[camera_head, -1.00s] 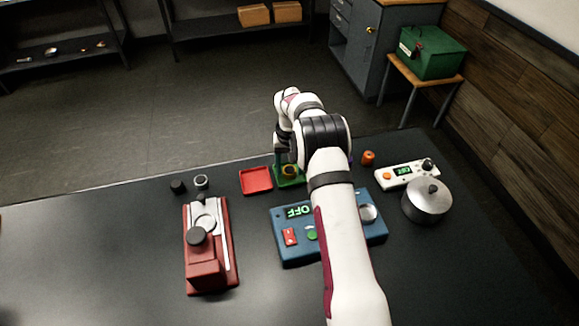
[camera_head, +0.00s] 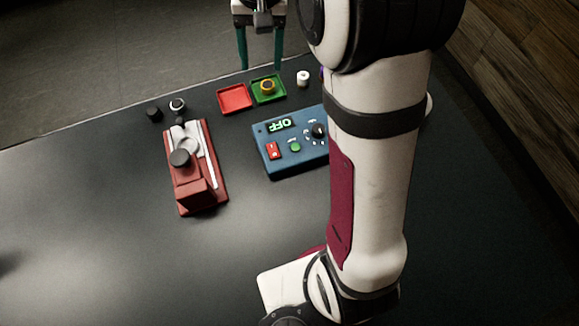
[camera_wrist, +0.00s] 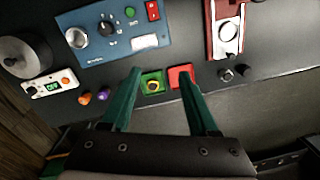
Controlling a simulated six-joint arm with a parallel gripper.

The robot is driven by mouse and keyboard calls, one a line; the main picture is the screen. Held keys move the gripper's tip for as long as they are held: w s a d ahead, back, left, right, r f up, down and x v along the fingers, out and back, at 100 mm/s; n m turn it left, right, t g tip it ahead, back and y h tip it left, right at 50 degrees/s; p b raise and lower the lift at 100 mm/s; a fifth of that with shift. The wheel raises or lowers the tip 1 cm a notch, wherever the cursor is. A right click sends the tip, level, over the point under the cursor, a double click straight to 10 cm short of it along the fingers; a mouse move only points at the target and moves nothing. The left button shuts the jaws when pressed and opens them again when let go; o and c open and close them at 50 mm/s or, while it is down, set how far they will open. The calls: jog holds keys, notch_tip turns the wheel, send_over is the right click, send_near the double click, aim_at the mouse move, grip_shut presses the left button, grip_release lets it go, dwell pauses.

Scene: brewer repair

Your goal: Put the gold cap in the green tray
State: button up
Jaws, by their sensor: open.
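The gold cap (camera_head: 267,86) sits inside the green tray (camera_head: 257,97), near its middle. Both also show in the wrist view, with the gold cap (camera_wrist: 153,87) in the green tray (camera_wrist: 147,77) between my fingers in the picture. My gripper (camera_head: 261,66) is open and empty, its two green fingers spread apart. It hangs above and behind the tray in the head view, clear of the cap.
The red tray (camera_head: 234,98) lies beside the green one and looks empty. A blue control box (camera_head: 285,158) with an OFF display and a red machine (camera_head: 196,185) stand in front. A white cylinder (camera_head: 303,78) and small dark knobs (camera_head: 154,114) stand near the table's back edge.

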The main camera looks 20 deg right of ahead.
jog(key=s+a+f+m, duration=0.1)
jog(key=s+a, duration=0.1)
jog(key=s, duration=1.1)
jog(key=s+a+f+m+y, duration=0.1)
jog(key=s+a, duration=0.1)
jog(key=s, duration=1.2)
jog(key=shift+a, duration=0.2)
jog(key=shift+s, duration=0.1)
